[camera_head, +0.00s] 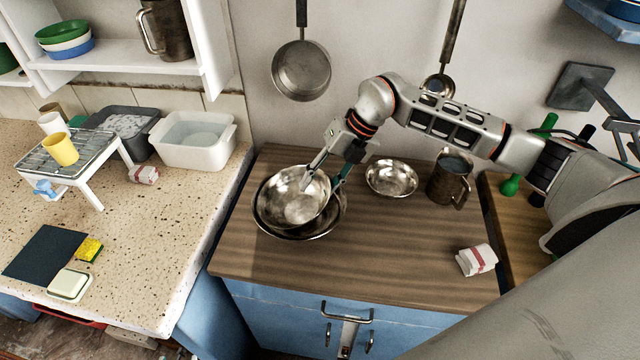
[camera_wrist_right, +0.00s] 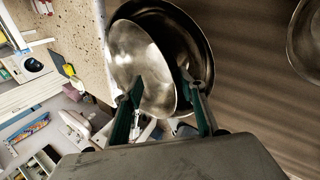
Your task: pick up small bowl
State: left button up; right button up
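A shiny metal bowl (camera_head: 291,203) sits tilted inside a wider, darker metal bowl (camera_head: 325,229) on the left of the wooden worktop. A smaller metal bowl (camera_head: 391,178) stands apart to the right, empty. My right gripper (camera_head: 328,180) is at the right rim of the nested bowls. In the right wrist view the fingers (camera_wrist_right: 162,82) are spread, one over the inside of the inner bowl (camera_wrist_right: 130,62), the other over the outer bowl (camera_wrist_right: 195,45). I cannot tell whether either finger touches. My left gripper is not in view.
A dark metal mug (camera_head: 449,181) stands right of the smaller bowl. A folded cloth (camera_head: 477,260) lies at the worktop's front right. A pan (camera_head: 301,70) and a ladle hang on the wall behind. The worktop's front middle is clear.

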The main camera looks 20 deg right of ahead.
aim_at(389, 179)
jog(key=k, duration=1)
